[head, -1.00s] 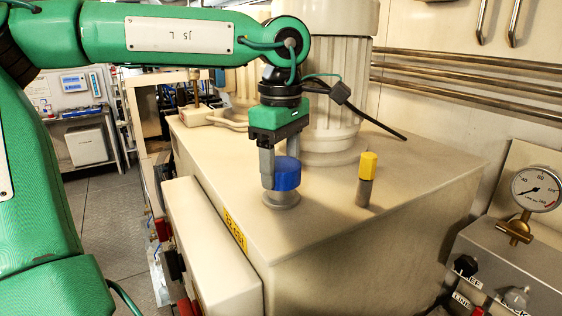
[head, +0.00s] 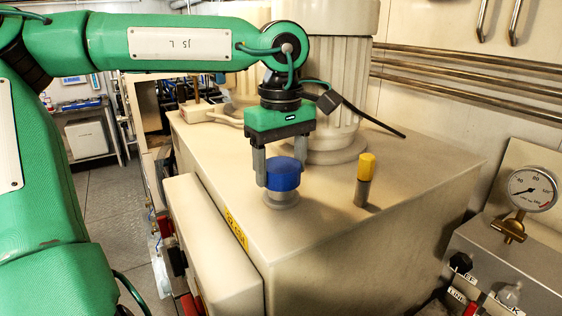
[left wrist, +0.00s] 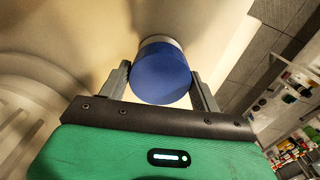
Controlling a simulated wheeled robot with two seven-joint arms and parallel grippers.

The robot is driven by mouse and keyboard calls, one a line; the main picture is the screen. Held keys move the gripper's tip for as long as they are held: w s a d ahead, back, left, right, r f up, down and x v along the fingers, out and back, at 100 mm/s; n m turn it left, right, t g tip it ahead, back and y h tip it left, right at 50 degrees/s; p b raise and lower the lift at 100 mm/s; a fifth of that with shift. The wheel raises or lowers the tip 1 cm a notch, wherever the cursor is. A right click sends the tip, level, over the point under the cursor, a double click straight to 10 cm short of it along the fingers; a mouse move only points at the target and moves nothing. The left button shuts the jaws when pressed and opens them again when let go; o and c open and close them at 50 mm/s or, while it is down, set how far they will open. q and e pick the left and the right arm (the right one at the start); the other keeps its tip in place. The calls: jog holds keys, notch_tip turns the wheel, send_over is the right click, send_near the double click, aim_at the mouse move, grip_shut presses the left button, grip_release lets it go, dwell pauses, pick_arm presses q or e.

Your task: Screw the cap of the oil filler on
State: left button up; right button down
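The blue cap (head: 285,175) sits upright on the grey filler neck (head: 281,199) on top of the beige housing. In the left wrist view the cap (left wrist: 161,77) is between the fingers, with the neck beyond it. My left gripper (head: 284,176) points straight down over the cap. Its two fingers stand on opposite sides of the cap, their tips appearing to touch it, and look shut on it. The gripper also shows in the left wrist view (left wrist: 160,76). The threads are hidden inside the cap. My right gripper is out of view.
A yellow-topped grey post (head: 366,168) stands right of the cap on the housing top (head: 400,185). A large ribbed white cylinder (head: 325,85) rises behind the gripper. A pressure gauge (head: 530,189) stands at the right. The housing top around the post is clear.

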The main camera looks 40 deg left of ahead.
aim_at(281, 164)
pick_arm(q)
jog(key=o, duration=0.4)
notch_tip(281, 164, up, 14)
jog(key=shift+f+b, duration=0.1)
jog(key=shift+b, duration=0.75)
